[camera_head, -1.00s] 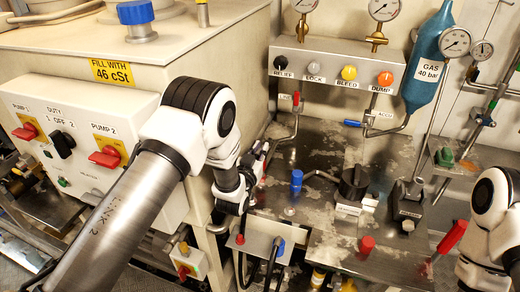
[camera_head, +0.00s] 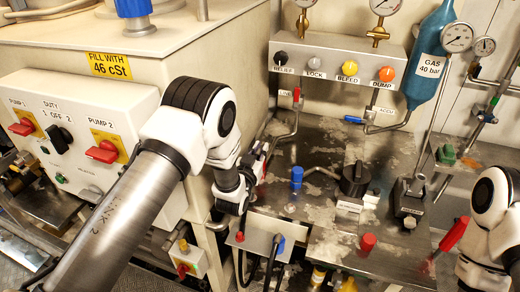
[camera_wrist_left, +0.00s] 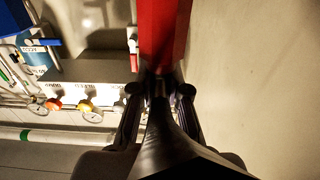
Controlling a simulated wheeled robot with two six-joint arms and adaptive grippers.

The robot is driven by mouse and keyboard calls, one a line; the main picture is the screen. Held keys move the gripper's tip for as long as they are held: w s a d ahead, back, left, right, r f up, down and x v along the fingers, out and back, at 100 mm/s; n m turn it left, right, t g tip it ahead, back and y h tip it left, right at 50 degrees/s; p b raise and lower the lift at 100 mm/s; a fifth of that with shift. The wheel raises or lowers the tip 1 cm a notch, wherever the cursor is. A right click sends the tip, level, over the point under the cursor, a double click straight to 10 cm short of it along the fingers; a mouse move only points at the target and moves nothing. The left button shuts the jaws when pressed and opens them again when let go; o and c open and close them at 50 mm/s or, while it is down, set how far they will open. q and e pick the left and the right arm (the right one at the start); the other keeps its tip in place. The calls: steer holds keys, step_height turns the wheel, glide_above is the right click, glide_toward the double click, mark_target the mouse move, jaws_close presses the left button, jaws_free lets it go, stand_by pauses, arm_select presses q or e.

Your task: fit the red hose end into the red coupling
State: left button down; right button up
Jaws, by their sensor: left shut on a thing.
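My left gripper (camera_head: 258,165) is over the left part of the steel deck, and it also shows in the left wrist view (camera_wrist_left: 158,98). It is shut on the red hose end (camera_wrist_left: 163,40), whose black hose (camera_wrist_left: 165,140) runs back toward the camera. In the head view the gripper mostly hides the hose end. A short red fitting (camera_head: 367,243), which looks like the red coupling, stands upright on the front of the deck, to the right of the gripper and apart from it. My right arm shows at the right edge; its gripper is out of view.
A blue fitting (camera_head: 297,178) and a black knob (camera_head: 355,180) stand on the deck (camera_head: 320,145). A holder (camera_head: 257,240) with a blue-handled hose end (camera_head: 279,245) is at the front. A red lever (camera_head: 449,237) stands at the right. The pump panel (camera_head: 75,140) is at the left.

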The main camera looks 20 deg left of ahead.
arm_select(q)
steer(key=shift+r+p, duration=0.4)
steer(key=shift+r, duration=0.75)
steer(key=shift+f, duration=0.1)
steer(key=shift+b, duration=0.4)
stand_by(0.4)
steer(key=shift+f, duration=0.1)
steer(key=shift+f+b, duration=0.35)
steer(key=shift+f+b, duration=0.55)
steer(key=shift+f, duration=0.15)
steer(key=c, duration=1.1)
jaws_free()
steer(key=shift+s, duration=0.1)
